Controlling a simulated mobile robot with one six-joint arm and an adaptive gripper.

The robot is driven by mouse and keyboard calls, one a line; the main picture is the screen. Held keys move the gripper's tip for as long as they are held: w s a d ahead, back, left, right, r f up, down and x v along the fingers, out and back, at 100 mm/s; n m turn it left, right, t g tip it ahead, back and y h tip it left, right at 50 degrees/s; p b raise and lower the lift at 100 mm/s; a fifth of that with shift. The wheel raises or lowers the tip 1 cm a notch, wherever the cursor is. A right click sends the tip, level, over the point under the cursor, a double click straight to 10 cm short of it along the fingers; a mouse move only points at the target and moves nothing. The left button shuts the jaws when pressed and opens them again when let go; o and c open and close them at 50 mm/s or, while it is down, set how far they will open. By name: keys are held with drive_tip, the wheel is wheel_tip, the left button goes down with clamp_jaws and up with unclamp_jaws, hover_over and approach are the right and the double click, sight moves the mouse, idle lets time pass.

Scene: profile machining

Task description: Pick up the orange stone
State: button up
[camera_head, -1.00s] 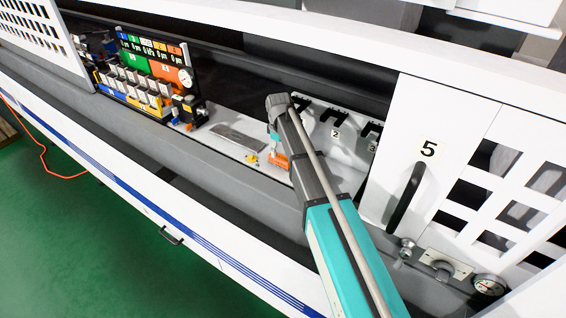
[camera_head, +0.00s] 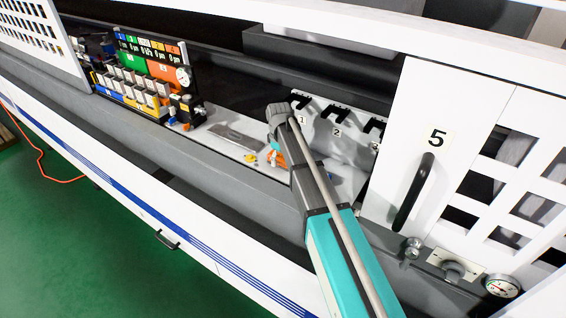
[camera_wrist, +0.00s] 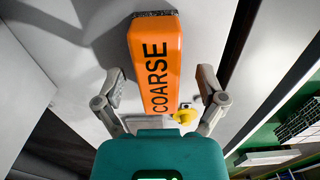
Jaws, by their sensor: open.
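The orange stone (camera_wrist: 155,60) is a long block marked COARSE with a dark grey end. In the wrist view it lies between the two spread fingers of my gripper (camera_wrist: 162,76), with a gap visible on each side. My gripper is open and holds nothing. In the head view only a bit of orange (camera_head: 281,160) shows beside my arm, which hides most of that spot.
A small yellow part (camera_wrist: 185,116) is close to the right finger. A flat grey plate (camera_head: 235,139) lies left of my gripper. Numbered black hooks (camera_head: 336,116) line the back panel. A white door marked 5 (camera_head: 436,137) stands at right, and a coloured tool rack (camera_head: 150,75) at left.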

drive_tip(key=shift+c, duration=0.3)
clamp_jaws()
idle(0.4)
drive_tip(key=shift+r, duration=0.2)
wheel_tip(320, 180, up, 2)
drive_tip(key=shift+r+p, duration=0.1)
drive_tip(key=shift+p, duration=1.15)
drive_tip(key=s+r+p, duration=1)
drive_tip(key=s, duration=0.4)
drive_tip(key=shift+a+r+p, duration=0.2)
drive_tip(key=shift+a+p, duration=0.1)
drive_tip(key=shift+a, duration=0.05)
